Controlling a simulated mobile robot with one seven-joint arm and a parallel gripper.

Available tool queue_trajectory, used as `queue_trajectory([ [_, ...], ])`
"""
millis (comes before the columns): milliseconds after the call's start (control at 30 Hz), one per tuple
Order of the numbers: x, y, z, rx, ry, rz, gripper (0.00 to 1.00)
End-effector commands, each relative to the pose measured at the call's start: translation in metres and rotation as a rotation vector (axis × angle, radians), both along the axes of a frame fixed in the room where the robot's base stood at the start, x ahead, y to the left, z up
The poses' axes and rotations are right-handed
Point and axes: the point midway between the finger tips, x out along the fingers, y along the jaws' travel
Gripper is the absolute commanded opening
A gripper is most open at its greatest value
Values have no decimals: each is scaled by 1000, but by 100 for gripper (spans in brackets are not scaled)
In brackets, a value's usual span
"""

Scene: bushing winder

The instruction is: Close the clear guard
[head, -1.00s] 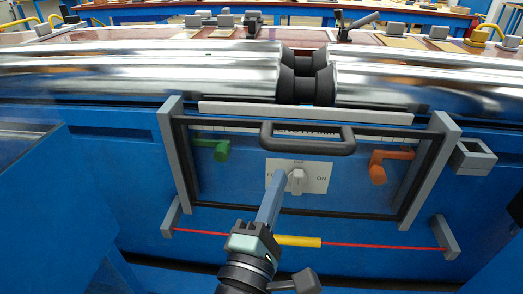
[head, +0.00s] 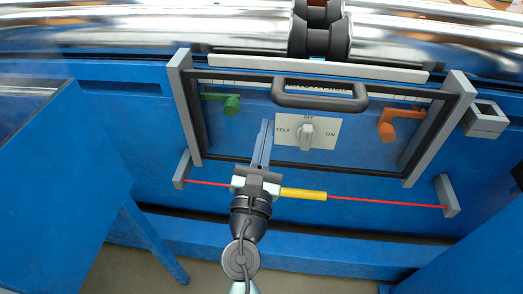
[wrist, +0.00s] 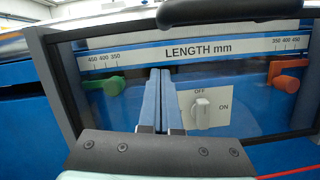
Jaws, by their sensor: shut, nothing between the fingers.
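The clear guard is a see-through panel in a black frame (head: 362,172), set between two grey side posts on the blue machine front. Its thick black handle (head: 319,104) runs across the upper part, and also shows at the top of the wrist view (wrist: 220,14). The frame surrounds the switch plate in the picture; I cannot tell whether the guard sits flush. My gripper (head: 266,124) is shut and empty. Its fingers point up just left of the switch knob (head: 306,132), below the handle and apart from it. In the wrist view the fingertips (wrist: 160,72) are below the length scale.
A green lever (head: 231,104) and an orange lever (head: 387,130) flank the switch plate. A red cord (head: 375,204) with a yellow sleeve runs low across the front, near my wrist. Shiny rollers (head: 150,35) lie above. A grey square holder (head: 486,119) is at right.

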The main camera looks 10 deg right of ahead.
Motion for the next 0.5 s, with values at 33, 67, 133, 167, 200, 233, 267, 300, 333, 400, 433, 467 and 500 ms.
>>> queue_trajectory([
  [33,10,-4,5,-2,-3,-2,0],
  [67,14,-5,6,-2,-1,-1,0],
  [133,11,-7,22,0,-1,0,0],
  [167,10,-7,26,1,0,0,0],
  [200,10,-8,30,1,-1,0,0],
  [233,10,-9,33,1,0,0,0],
  [267,9,-9,35,1,0,0,0],
  [300,9,-10,37,0,0,0,0],
  [333,9,-10,39,0,0,0,0],
  [400,9,-11,41,1,1,-1,0],
  [433,9,-11,42,1,1,-1,0],
  [467,9,-11,42,1,1,-1,0],
  [500,9,-11,42,0,1,0,0],
])
